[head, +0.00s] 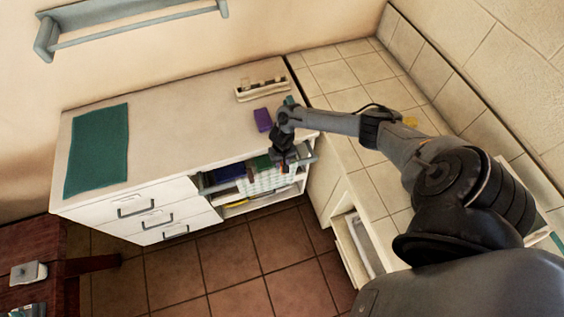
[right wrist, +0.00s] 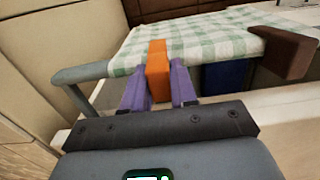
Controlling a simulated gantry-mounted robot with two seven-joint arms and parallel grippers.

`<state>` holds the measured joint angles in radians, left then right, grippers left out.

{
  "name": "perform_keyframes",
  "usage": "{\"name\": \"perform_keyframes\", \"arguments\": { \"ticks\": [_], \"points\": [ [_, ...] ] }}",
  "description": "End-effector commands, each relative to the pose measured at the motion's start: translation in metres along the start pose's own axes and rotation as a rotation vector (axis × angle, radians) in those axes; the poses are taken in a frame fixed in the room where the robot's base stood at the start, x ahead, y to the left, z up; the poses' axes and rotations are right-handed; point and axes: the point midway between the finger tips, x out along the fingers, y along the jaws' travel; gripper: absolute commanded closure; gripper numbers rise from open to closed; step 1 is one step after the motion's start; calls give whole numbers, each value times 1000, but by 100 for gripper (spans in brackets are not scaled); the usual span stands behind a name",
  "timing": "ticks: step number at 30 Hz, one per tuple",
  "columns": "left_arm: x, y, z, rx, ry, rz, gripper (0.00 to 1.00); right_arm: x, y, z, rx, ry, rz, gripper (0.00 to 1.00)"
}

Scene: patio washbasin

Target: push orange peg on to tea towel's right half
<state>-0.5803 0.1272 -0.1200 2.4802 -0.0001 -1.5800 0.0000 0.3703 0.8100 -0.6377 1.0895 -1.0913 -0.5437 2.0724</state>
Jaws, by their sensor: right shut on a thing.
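The tea towel is a green-and-white checked cloth (head: 262,182) hanging at the open front of the white cabinet. In the right wrist view the tea towel (right wrist: 195,38) spreads beyond my fingers. My right gripper (head: 284,162) is at the towel's upper edge in the head view. In the right wrist view its purple fingers (right wrist: 158,88) are shut on the orange peg (right wrist: 158,72). The peg overlaps the towel's near edge there; whether it grips the cloth cannot be told. My left gripper is not in view.
The worktop's middle is clear.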

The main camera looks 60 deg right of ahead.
Motion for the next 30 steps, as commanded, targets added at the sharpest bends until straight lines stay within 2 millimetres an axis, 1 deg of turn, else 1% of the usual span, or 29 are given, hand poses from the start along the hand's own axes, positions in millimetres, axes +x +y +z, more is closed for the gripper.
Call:
{"name": "perform_keyframes", "arguments": {
  "ticks": [2,3,8,9,16,20,23,30],
  "points": [
    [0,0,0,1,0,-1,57,0,0,0,0,0,0,100],
    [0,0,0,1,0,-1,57,0,0,0,0,0,0,70],
    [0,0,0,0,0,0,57,0,0,0,0,0,0,45],
    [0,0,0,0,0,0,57,0,0,0,0,0,0,43],
    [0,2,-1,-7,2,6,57,0,0,0,0,0,0,43],
    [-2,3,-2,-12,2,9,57,-5,0,0,0,0,0,43],
    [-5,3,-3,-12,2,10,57,-15,0,0,-1,1,-1,43],
    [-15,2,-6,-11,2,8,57,-55,0,-1,-2,2,-1,43]
  ]
}}
